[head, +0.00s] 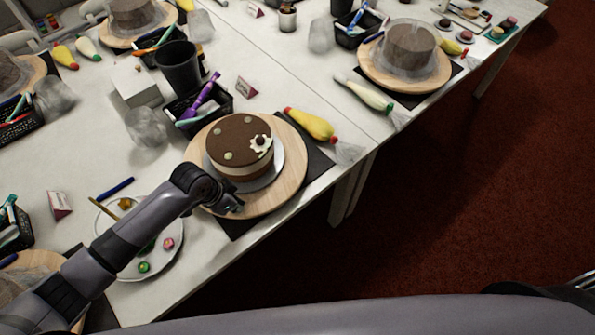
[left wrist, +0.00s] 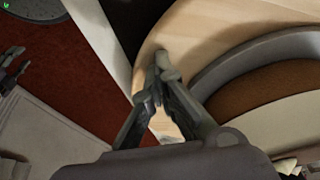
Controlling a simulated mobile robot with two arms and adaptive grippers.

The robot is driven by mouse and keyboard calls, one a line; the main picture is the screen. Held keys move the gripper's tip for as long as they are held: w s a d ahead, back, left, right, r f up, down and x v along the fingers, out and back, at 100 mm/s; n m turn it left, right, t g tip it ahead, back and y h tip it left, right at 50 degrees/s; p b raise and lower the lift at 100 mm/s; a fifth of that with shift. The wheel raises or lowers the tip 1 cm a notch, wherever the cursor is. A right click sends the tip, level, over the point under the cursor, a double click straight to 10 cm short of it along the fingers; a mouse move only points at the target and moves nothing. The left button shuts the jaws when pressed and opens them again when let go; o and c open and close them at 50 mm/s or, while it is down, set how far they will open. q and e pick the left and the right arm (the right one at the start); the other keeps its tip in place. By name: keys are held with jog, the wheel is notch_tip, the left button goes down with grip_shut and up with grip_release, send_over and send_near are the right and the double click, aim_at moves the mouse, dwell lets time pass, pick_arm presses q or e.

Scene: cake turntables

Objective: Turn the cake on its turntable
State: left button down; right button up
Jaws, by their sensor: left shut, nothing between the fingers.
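The cake (head: 238,146) has a dark brown top, a pale band, small green dots and a white and dark decoration. It sits on a grey board (head: 271,174) on the round wooden turntable (head: 291,150). My left gripper (head: 235,208) is at the turntable's front edge, left of its middle. In the left wrist view the gripper (left wrist: 160,70) is shut and empty, its tips over or against the wooden rim (left wrist: 190,40); I cannot tell if they touch. The cake's side (left wrist: 270,115) shows at the right there.
A white plate (head: 165,264) with small coloured pieces lies under my left forearm. A yellow piping bag (head: 310,124) lies right of the turntable. A black basket (head: 207,110) and black cup (head: 178,66) stand behind. The table's front edge is close, with red carpet (head: 450,200) beyond.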

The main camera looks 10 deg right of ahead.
aim_at(294, 184)
pick_arm(q)
jog(key=d, duration=0.5)
jog(key=shift+p, duration=0.4)
jog(key=shift+w+d+b, duration=0.1)
jog(key=shift+w+d, duration=0.25)
jog(key=shift+d, duration=0.6)
jog(key=shift+w+d+b, duration=0.1)
jog(key=shift+w+d, duration=0.3)
jog(key=shift+d, duration=0.6)
jog(key=shift+w+d+b, duration=0.1)
jog(key=shift+w+d, duration=0.25)
jog(key=shift+d, duration=0.6)
jog(key=w+d+b, duration=0.1)
jog(key=w+d, duration=0.1)
jog(key=w+d+b, duration=0.1)
jog(key=d+b, duration=0.1)
jog(key=shift+w+d+f, duration=0.1)
jog(key=shift+w+d, duration=0.15)
jog(key=shift+w, duration=0.15)
jog(key=shift+w+d, duration=0.15)
jog(key=shift+d, duration=0.05)
